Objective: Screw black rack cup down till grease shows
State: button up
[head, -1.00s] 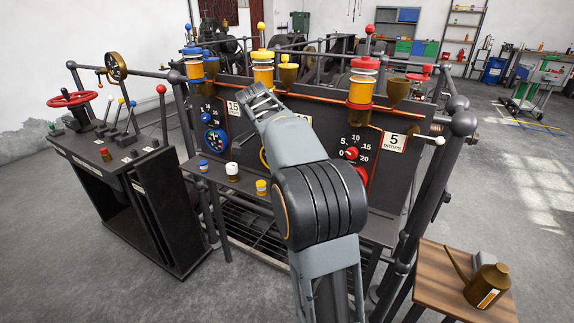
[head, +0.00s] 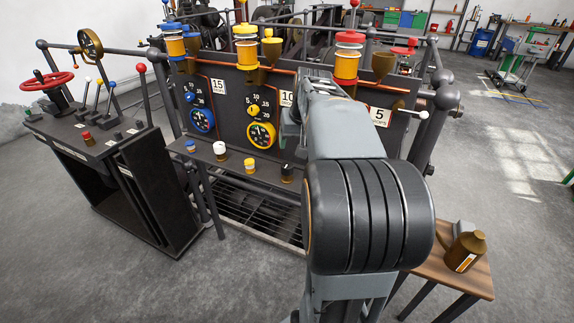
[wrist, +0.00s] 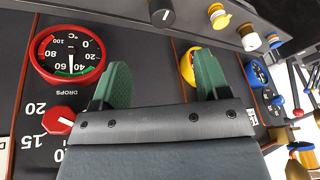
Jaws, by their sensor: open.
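The black cup (head: 287,172) stands on the narrow shelf in front of the dark panel, at the right end of a row of small cups. In the wrist view the black cup (wrist: 161,14) shows at the top edge, its cap dark with a white mark. My gripper (wrist: 162,62) is open and empty, its two green fingers spread in front of the panel. The black cup lies beyond the fingertips and apart from them. In the head view my arm hides most of the gripper. I see no grease at the cup.
A yellow cup (head: 249,165), a white cup (head: 220,150) and a blue cup (head: 191,145) share the shelf. A red-ringed gauge (wrist: 70,55) and a red knob (wrist: 59,120) are on the panel near my fingers. An oil can (head: 466,251) stands on the wooden table at right.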

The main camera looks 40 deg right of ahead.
aim_at(287, 164)
jog(key=w+f+n+b, duration=0.1)
jog(key=w+f, duration=0.1)
jog(key=f, duration=0.2)
jog(key=w+f+n, duration=0.1)
jog(key=w+f, duration=0.1)
jog(key=f, duration=0.2)
jog(key=w+d+f+n+b, duration=0.1)
jog(key=w+f, duration=0.1)
jog(key=f, duration=0.2)
jog(key=shift+d+f+b, duration=0.1)
jog(key=shift+f+b, duration=0.25)
jog(key=c, duration=0.9)
jog(key=shift+s, duration=0.1)
